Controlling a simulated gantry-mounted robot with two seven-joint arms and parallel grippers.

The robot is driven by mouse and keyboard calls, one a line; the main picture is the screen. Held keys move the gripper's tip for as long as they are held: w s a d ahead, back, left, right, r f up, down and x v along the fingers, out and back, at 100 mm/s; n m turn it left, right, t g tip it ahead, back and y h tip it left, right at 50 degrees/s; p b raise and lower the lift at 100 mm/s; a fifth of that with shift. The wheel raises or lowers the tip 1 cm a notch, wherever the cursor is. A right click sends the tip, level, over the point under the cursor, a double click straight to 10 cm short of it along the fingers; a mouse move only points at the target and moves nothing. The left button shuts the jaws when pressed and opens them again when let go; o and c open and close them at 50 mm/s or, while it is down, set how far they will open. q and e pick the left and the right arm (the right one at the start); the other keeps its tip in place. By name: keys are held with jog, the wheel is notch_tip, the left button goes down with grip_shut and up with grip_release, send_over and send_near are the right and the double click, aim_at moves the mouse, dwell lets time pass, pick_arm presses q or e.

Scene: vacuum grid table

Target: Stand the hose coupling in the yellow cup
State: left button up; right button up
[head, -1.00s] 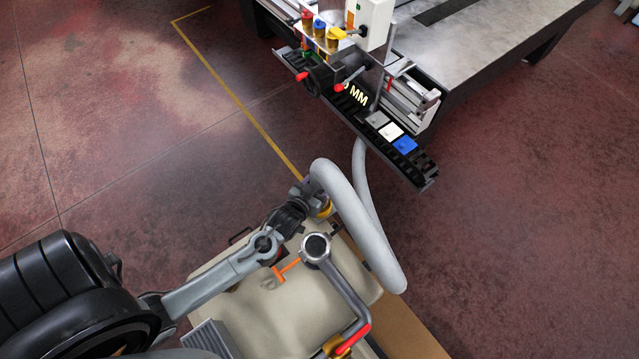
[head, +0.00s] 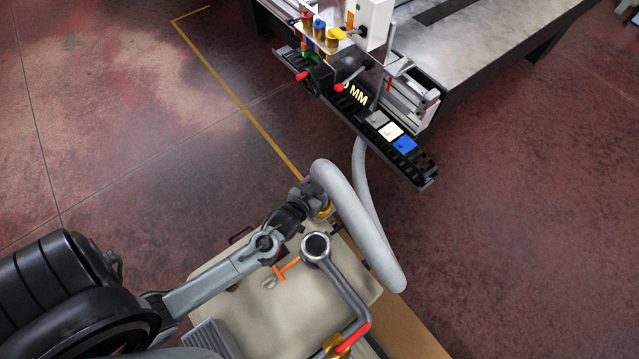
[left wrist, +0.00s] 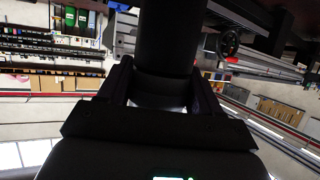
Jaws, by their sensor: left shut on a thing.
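The hose coupling (head: 300,191) is a grey metal fitting at the upper end of the thick grey hose (head: 362,222). My left gripper (head: 289,214) is shut on it from the left. In the left wrist view a dark cylinder (left wrist: 170,45) stands between the two black fingers (left wrist: 160,92). The yellow cup (head: 325,211) shows only in part, just below and right of the coupling. The coupling and hose cover the rest of it. I cannot tell whether the coupling is inside the cup or above it. My right gripper is in neither view.
A beige machine (head: 240,308) sits under the arm, with an upright open pipe (head: 316,247), an orange handle (head: 286,268) and a red lever (head: 356,336). The hose loops right and up to the grid table (head: 480,65). Floor to the right is clear.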

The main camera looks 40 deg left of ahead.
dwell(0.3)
pick_arm(q)
jog(key=o, duration=1.5)
jog(key=shift+f, duration=0.1)
jog(key=shift+s, duration=0.1)
jog(key=p+v, duration=0.2)
jog(key=v, duration=0.8)
jog(key=shift+s, duration=0.3)
